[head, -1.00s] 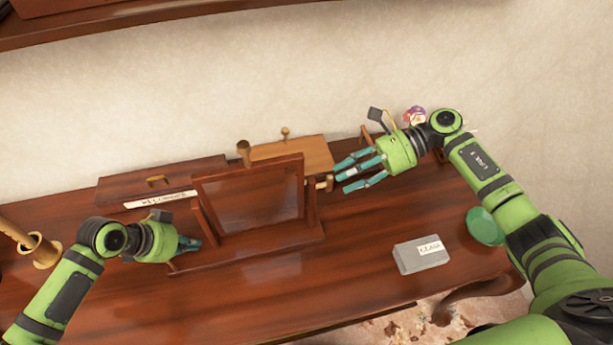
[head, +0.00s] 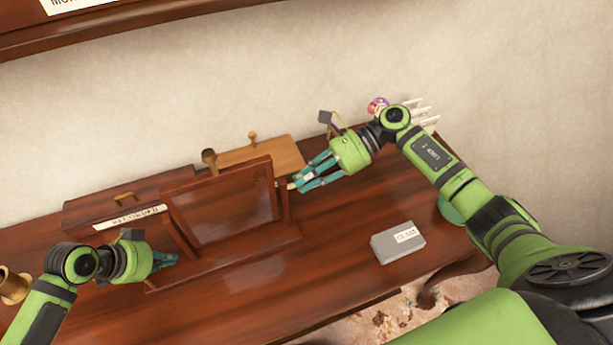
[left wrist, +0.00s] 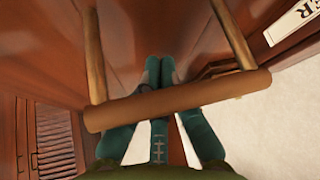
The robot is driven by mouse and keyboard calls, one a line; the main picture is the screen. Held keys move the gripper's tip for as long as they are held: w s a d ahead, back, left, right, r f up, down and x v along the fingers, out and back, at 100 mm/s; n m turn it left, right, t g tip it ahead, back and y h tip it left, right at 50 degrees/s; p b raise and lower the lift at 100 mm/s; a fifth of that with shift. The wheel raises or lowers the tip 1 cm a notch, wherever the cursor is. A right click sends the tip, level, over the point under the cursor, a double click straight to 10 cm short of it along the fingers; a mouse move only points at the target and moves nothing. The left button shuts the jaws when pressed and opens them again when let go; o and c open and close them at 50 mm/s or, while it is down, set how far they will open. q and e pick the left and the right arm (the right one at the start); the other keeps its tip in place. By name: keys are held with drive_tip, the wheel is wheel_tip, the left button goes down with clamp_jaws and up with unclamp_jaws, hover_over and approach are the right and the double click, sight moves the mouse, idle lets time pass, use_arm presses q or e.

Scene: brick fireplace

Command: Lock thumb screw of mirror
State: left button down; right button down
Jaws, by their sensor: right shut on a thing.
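The mirror (head: 225,208) stands tilted in its dark wooden stand (head: 265,245) on the table. The thumb screw (head: 291,185) is at the stand's right side, mostly covered by my fingers. My right gripper (head: 298,183) is shut on the thumb screw, reaching in from the right. My left gripper (head: 175,260) is low beside the stand's left end. In the left wrist view its teal fingers (left wrist: 158,72) lie close together behind a wooden bar (left wrist: 175,102); I cannot tell whether they touch it or how far they are closed.
A wooden box with a brass handle and a white label (head: 130,217) stands behind the mirror. A lighter wooden box (head: 270,155) is behind it to the right. A grey labelled box (head: 398,243) sits front right. The table between mirror and grey box is clear.

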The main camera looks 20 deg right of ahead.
drive_tip(key=shift+w, duration=0.1)
drive_tip(key=m+g, duration=0.1)
drive_tip(key=m, duration=0.1)
drive_tip(key=m+g, duration=0.2)
drive_tip(key=m, duration=0.1)
drive_tip(key=w+m+g+y, duration=0.1)
drive_tip(key=m+g, duration=0.1)
drive_tip(key=m, duration=0.1)
drive_tip(key=shift+w+f, duration=0.1)
drive_tip(key=shift+f, duration=0.05)
idle(0.5)
idle(0.5)
drive_tip(key=c, duration=1.1)
unclamp_jaws()
drive_tip(key=shift+c, duration=0.2)
wheel_tip(320, 180, up, 10)
